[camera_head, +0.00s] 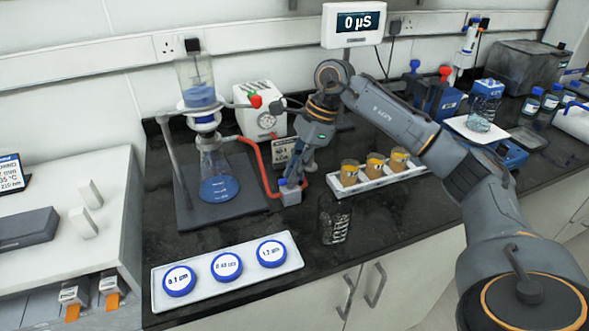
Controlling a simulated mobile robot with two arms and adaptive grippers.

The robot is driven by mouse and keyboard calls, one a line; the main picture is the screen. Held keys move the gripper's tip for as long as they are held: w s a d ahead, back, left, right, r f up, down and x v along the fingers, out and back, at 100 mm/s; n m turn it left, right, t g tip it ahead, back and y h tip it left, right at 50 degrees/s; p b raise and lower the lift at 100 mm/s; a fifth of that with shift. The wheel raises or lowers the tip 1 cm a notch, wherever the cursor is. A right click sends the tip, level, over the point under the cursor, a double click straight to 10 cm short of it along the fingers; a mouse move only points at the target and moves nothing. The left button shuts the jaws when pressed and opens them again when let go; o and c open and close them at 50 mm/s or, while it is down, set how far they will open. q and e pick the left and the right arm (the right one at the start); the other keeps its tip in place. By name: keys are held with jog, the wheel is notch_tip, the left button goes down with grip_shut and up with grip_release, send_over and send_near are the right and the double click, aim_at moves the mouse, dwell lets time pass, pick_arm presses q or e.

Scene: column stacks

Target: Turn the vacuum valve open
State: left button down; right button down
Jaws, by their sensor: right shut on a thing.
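The vacuum valve (291,196) is a small grey block with a blue part on top, standing on the dark bench right of the filter stand. A red hose (256,165) runs along the bench beside it. My right gripper (291,178) points down from above and is shut on the top of the valve. The fingers cover much of the handle, so its exact angle is hard to tell. The filter flask (217,172) holds blue liquid under a funnel (199,94) with blue liquid. The white vacuum pump (258,110) stands behind. My left gripper is out of view.
A white tray (299,262) with three blue-lidded discs lies at the front left. A dark bottle (334,216) stands in front right of the valve. A rack (375,181) with three amber jars is to the right.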

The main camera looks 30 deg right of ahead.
dwell(0.4)
jog(key=c, duration=1.4)
grip_release()
jog(key=w+v, duration=0.1)
jog(key=v, duration=1.1)
jog(key=shift+s, duration=0.45)
jog(key=shift+r, duration=0.1)
